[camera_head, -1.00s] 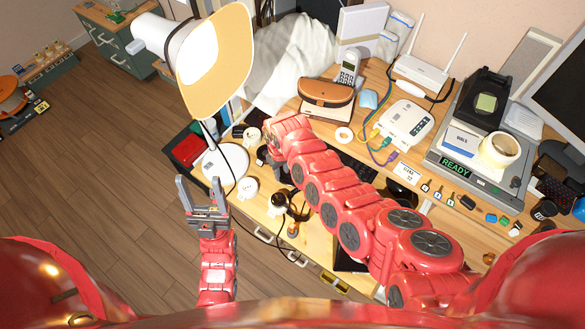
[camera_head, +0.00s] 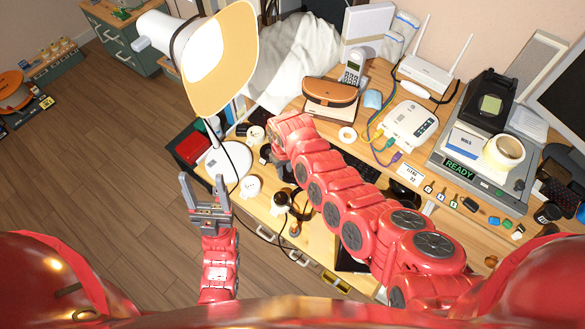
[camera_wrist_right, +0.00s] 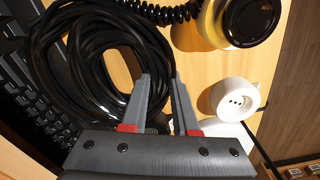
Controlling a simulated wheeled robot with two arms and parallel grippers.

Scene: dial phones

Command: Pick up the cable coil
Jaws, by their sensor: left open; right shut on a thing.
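The black cable coil (camera_wrist_right: 85,65) fills the left half of the right wrist view, lying in many loose loops over the wooden desk beside a keyboard. My right gripper (camera_wrist_right: 161,84) is at the coil's right edge, with its fingers closed around strands of that side. In the head view the right arm reaches over the desk, and its gripper and the coil are hidden or too small to tell. My left gripper (camera_head: 202,188) is open and empty, left of the desk's front edge, over the floor.
A black keyboard (camera_wrist_right: 22,85) is at left. A lamp (camera_head: 215,60) stands left on the desk.

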